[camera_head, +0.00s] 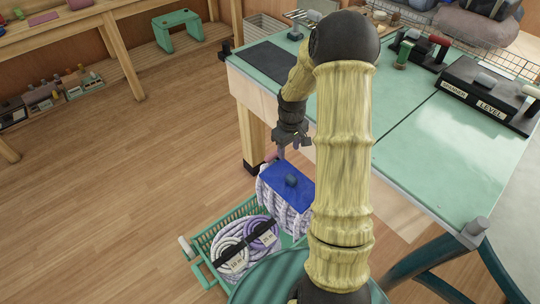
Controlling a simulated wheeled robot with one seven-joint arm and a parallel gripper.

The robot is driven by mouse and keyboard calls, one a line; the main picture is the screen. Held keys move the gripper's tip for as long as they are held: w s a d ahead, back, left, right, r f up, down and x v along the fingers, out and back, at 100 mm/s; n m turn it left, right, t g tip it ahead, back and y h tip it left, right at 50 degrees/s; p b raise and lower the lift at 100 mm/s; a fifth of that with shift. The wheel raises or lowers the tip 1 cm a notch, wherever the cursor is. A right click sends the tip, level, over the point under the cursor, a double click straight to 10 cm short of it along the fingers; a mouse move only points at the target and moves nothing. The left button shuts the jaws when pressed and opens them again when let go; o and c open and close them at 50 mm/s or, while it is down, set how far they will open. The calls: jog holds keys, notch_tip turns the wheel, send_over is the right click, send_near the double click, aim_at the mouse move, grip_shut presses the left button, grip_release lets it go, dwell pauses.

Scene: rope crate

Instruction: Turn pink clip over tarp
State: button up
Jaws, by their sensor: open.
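A blue tarp (275,188) covers the top of a bundle of pale rope. A dark round knob-like piece sits on it. A small pinkish piece, perhaps the pink clip (271,157), shows at the tarp's far edge; it is too small to make out its angle. My gripper (293,149) is open and points down just above and beyond the tarp's far edge, close to the pinkish piece. I cannot tell whether they touch. My arm hides the tarp's right side.
The green crate (196,243) on the floor holds coiled pale and purple ropes (262,236) with a black strap and tags. A green-topped workbench (440,155) with black tool boxes stands to the right. The wooden floor (130,190) at left is clear.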

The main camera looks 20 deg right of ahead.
jog(key=s+a+r+m+t, duration=0.1)
jog(key=s+a+r+m, duration=0.1)
jog(key=s+a+r, duration=0.4)
jog(key=s+a+r+m+t, duration=0.1)
jog(key=s+a+r+m, duration=0.1)
jog(key=s+a+r, duration=0.4)
jog(key=s, duration=0.5)
jog(key=shift+a, duration=0.15)
